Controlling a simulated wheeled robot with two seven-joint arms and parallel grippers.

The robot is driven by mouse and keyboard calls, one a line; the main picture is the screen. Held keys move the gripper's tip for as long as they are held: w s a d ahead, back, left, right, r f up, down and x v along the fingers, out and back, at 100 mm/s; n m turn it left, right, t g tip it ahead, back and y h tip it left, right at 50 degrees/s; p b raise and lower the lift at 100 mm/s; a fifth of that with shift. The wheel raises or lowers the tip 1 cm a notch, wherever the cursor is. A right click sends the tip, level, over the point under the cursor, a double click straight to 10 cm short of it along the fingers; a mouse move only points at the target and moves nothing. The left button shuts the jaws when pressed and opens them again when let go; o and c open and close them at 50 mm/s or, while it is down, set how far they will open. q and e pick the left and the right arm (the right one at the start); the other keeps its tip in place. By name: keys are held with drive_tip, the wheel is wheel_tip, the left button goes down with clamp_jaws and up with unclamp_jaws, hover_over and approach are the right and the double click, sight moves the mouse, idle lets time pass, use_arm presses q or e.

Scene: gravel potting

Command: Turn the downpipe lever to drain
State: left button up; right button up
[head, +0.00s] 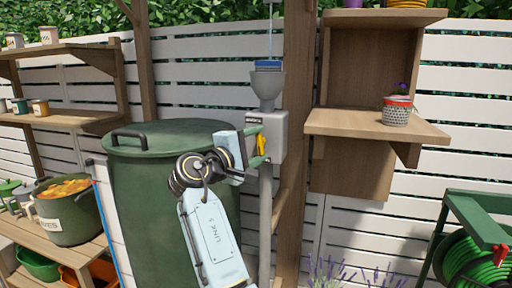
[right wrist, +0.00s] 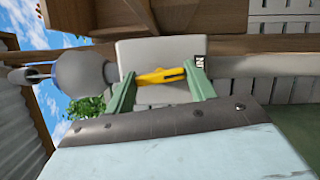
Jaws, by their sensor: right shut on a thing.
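The yellow downpipe lever (head: 261,145) is on the front of a grey box (head: 280,132) on the downpipe (head: 265,215). It stands roughly upright in the head view, along the line of the pipe. In the right wrist view the lever (right wrist: 160,76) lies between two green fingers, in front of the pale box (right wrist: 150,52). My right gripper (head: 257,144) is shut on the lever, with its fingers at the lever's two ends; they also show in the right wrist view (right wrist: 160,88). The lettering on the box is too small to read. My left gripper is out of view.
A grey funnel (head: 267,88) sits above the box. A green lidded barrel (head: 150,200) stands close on the left, behind my right arm. A wooden post (head: 296,110) and shelf (head: 375,124) with a flowerpot (head: 397,112) are on the right. A hose reel (head: 485,235) stands lower right.

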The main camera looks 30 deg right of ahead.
drive_tip(key=shift+m+y, duration=0.3)
drive_tip(key=shift+m, duration=0.6)
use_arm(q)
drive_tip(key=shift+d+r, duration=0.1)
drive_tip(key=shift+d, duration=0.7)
use_arm(e)
drive_tip(key=o, duration=1)
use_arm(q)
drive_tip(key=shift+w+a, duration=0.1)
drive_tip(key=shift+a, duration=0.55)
use_arm(e)
drive_tip(key=shift+a, duration=0.2)
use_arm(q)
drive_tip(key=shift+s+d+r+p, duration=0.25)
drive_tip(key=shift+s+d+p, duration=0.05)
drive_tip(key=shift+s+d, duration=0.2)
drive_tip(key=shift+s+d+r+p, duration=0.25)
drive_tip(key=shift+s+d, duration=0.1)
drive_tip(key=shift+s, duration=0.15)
use_arm(e)
drive_tip(key=v, duration=0.7)
drive_tip(key=shift+a, duration=0.1)
